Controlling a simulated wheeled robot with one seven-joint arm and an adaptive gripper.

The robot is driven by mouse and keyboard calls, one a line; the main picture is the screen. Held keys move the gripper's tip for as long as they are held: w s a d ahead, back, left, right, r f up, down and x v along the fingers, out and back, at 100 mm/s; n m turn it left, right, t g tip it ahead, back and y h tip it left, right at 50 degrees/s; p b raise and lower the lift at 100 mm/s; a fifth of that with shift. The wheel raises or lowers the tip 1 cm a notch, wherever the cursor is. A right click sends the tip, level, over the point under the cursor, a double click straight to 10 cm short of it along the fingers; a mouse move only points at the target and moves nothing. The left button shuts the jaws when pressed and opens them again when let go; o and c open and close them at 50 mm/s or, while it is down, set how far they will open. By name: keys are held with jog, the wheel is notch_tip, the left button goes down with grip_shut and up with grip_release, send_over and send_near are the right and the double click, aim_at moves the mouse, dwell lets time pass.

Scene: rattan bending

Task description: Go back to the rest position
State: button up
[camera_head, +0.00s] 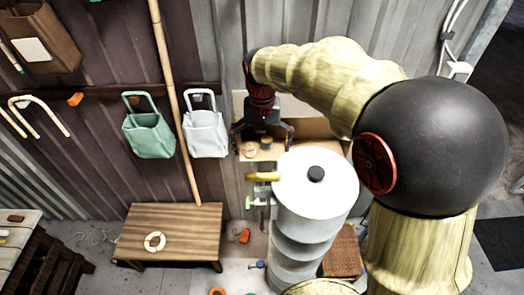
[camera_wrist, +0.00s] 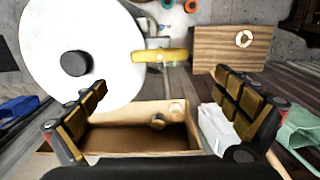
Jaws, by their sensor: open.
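My gripper (camera_head: 262,138) hangs from the arm at the centre of the head view, fingers pointing down over an open box (camera_head: 308,124) by the wall. In the wrist view, its two fingers (camera_wrist: 162,88) are spread wide with nothing between them. The arm reaches out from the right of the head view, bent over the white cylinder. No rest position is marked in view.
A tall white cylinder (camera_head: 300,205) with a black knob and yellow handle (camera_head: 262,176) stands close to the gripper. A low wooden table (camera_head: 190,222) holds a pale ring (camera_head: 154,241). Green (camera_head: 148,135) and white (camera_head: 205,134) bags hang left, beside a long pole (camera_head: 172,100).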

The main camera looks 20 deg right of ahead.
jog(key=shift+w, duration=0.1)
dwell(0.3)
jog(key=s+f+n+t+b, duration=0.2)
jog(key=s+f+b, duration=0.4)
jog(key=s+b, duration=0.4)
jog(key=s+f+n+t+b, duration=0.1)
jog(key=s+f+t+b, duration=0.2)
jog(key=s+f+b, duration=0.4)
jog(key=s+b, duration=0.3)
jog(key=s, duration=0.2)
jog(key=shift+s+f+n+t, duration=0.15)
jog(key=shift+s+n+t, duration=0.15)
jog(key=shift+n, duration=0.1)
